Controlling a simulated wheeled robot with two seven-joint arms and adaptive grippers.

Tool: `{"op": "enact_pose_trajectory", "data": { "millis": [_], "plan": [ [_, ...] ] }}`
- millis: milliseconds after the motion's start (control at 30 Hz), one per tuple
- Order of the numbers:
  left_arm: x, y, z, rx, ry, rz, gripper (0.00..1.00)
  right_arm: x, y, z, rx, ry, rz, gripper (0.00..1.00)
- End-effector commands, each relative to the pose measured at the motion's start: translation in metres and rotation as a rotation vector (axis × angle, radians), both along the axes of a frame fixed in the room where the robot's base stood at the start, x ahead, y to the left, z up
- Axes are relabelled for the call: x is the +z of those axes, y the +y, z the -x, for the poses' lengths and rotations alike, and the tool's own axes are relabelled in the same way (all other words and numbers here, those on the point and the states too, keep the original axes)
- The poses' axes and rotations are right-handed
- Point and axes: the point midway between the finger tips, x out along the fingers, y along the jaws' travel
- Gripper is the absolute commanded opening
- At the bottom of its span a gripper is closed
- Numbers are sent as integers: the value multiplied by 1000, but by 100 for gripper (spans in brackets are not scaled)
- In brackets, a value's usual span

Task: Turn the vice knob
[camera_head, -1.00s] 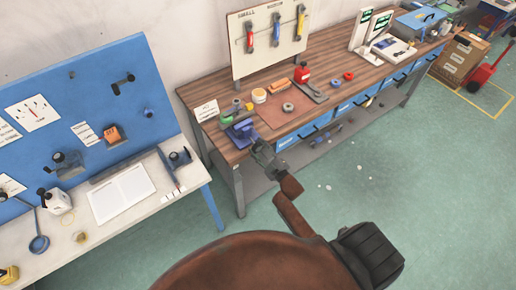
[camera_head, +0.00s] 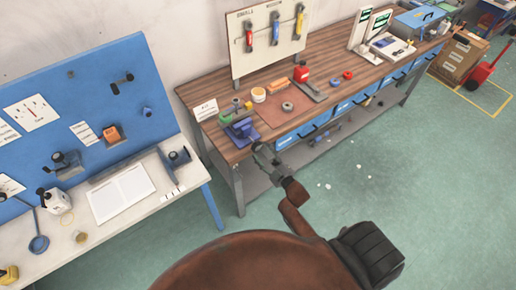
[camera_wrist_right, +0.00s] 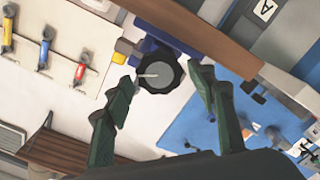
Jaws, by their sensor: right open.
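The blue vice (camera_head: 241,131) stands at the front left corner of the wooden workbench (camera_head: 330,58). In the right wrist view, its round dark knob (camera_wrist_right: 158,73) with a pale mark faces the camera, with blue vice parts (camera_wrist_right: 150,46) behind it. My right gripper (camera_head: 259,148) is just in front of the vice, off the bench's front edge. In the right wrist view, its two green fingers (camera_wrist_right: 162,78) are open, one to each side of the knob, with visible gaps. Whether the fingertips reach the knob's depth is hard to tell. My left gripper is not in view.
A red bottle (camera_head: 301,72) and a white tub (camera_head: 259,95) sit on the bench. Blue drawers (camera_head: 318,125) line its front. A white table (camera_head: 95,215) with a blue panel is at left.

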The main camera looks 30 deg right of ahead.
Motion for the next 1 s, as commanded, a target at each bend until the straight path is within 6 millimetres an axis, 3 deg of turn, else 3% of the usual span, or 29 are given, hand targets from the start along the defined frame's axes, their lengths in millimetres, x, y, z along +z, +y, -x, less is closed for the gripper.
{"op": "enact_pose_trajectory", "data": {
  "millis": [200, 400, 1000],
  "plan": [
    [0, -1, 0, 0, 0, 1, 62, -1, -3, 47, 0, 1, 2, 52],
    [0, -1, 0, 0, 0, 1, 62, 0, -5, 72, 1, 0, 2, 52],
    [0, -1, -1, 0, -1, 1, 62, 0, -5, 78, 1, 0, 1, 52]
  ]
}}
